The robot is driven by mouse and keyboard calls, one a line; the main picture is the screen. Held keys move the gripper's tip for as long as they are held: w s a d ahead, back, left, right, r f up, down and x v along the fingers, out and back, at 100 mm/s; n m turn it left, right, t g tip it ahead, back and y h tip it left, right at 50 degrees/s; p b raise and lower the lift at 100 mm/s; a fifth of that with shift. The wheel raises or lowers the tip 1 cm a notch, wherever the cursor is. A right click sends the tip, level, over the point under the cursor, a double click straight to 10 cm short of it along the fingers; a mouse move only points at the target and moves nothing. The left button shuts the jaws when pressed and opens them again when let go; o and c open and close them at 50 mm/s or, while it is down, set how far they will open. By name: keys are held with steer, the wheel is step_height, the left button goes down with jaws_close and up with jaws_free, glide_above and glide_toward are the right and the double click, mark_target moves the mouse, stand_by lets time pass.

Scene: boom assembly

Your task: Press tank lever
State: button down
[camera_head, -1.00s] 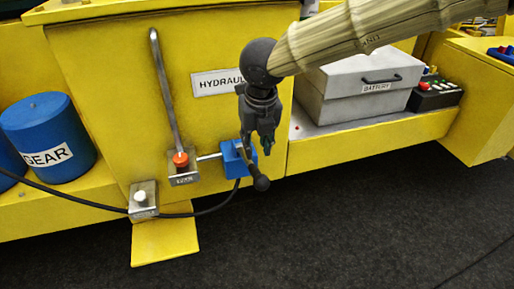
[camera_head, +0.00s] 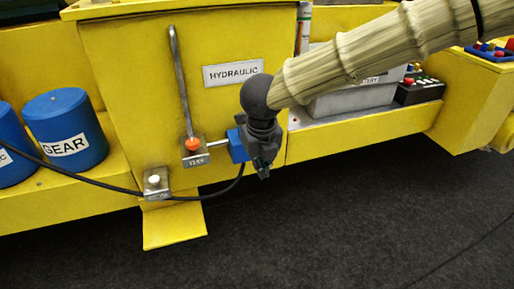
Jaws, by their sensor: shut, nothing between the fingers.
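The yellow tank (camera_head: 125,60) carries a "HYDRAULIC" label. On its front, a long grey rod (camera_head: 181,85) runs down to a metal plate (camera_head: 195,160) with an orange knob (camera_head: 192,143). The plate's small lettering is too blurred to read surely. A pipe leads right from there to a blue block (camera_head: 236,147). My gripper (camera_head: 263,175) is shut and points down, just right of and in front of the blue block. The black ball-ended lever at the block is hidden behind my gripper; I cannot tell whether they touch.
A small metal box with a white button (camera_head: 156,181) sits lower left, with a black cable (camera_head: 95,182) running past. Blue "GEAR" canister (camera_head: 66,130) stands left. A grey battery box (camera_head: 350,101) and a control box (camera_head: 418,91) are at right. The dark floor (camera_head: 340,220) in front is clear.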

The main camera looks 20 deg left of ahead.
steer(key=s+d+f+n+t+h+b, duration=0.15)
steer(key=d+f+n, duration=0.25)
steer(key=d+f, duration=0.55)
steer(key=s+d+f+n+b, duration=0.1)
steer(key=d+f+n+b, duration=0.25)
steer(key=f, duration=1.15)
steer(key=s+d+f+n+h+b, duration=0.15)
steer(key=d+f+n, duration=0.45)
steer(key=f, duration=0.6)
steer(key=s+d+f+n+g+y+b, duration=0.1)
steer(key=s+d+f+n+g+b, duration=0.1)
steer(key=s+d+f+n, duration=0.5)
steer(key=s+d+f+n+g+y+b, duration=0.1)
steer(key=s+d+f+n+b, duration=0.4)
steer(key=s+d+f, duration=0.5)
steer(key=s+f+n, duration=0.2)
steer(key=s+f, duration=0.1)
steer(key=s, duration=0.5)
steer(key=shift+s+d+f+g, duration=0.15)
steer(key=shift+d+f+g, duration=0.05)
steer(key=shift+f+g, duration=0.15)
